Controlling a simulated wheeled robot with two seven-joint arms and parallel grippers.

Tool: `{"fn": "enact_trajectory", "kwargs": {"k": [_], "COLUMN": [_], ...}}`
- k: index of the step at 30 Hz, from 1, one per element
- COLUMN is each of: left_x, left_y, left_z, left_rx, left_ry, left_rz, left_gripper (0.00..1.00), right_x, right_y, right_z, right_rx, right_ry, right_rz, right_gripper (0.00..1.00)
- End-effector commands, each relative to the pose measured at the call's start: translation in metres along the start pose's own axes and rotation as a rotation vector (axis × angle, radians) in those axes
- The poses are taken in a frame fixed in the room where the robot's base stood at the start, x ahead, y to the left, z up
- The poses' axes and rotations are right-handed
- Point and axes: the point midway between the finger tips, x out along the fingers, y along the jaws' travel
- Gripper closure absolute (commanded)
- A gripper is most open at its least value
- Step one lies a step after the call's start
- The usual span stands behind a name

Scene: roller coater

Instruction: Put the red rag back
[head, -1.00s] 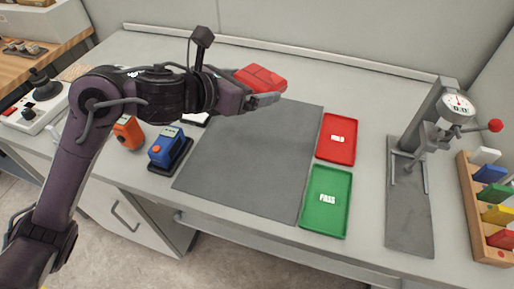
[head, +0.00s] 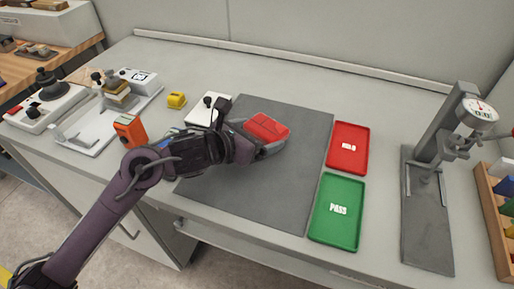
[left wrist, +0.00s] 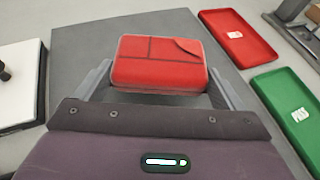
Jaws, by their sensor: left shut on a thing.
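The red rag (head: 267,127) is a folded, block-like red pad. My left gripper (head: 262,140) is shut on it, over the dark grey mat (head: 290,185). In the left wrist view the rag (left wrist: 158,65) sits between the two grey fingers, with the mat (left wrist: 85,45) behind and beneath it. I cannot tell whether the rag touches the mat. My right gripper is not in view.
A red tray (head: 348,148) and a green tray (head: 338,212) marked PASS lie right of the mat. A gauge stand (head: 428,200) and a wooden rack (head: 497,225) stand farther right. An orange device (head: 130,130), a yellow block (head: 177,100) and a white box (head: 207,110) are on the left.

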Motion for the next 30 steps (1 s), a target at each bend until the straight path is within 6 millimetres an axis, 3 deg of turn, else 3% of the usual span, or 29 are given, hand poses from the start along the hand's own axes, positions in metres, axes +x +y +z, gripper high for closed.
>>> {"fn": "enact_trajectory", "kwargs": {"k": [10, 23, 24, 26, 30], "left_x": [0.016, 0.019, 0.018, 0.018, 0.018], "left_y": [-0.001, 0.0, -0.001, -0.001, 0.0], "left_z": [-0.036, -0.042, -0.041, -0.041, -0.041], "left_rx": [-0.002, 0.002, 0.001, 0.001, 0.001], "left_ry": [-0.001, -0.002, -0.002, -0.002, -0.002], "left_rz": [-0.002, -0.001, -0.001, -0.001, -0.001], "left_gripper": [0.49, 0.49, 0.07, 0.0, 0.0], "right_x": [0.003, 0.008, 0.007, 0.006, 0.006], "right_y": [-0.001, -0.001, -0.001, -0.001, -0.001], "right_z": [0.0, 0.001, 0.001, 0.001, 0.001], "right_rx": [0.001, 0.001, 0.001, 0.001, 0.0], "right_ry": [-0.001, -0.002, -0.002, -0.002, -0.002], "right_rz": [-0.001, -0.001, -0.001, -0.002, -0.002], "right_gripper": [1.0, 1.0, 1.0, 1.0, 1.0]}}
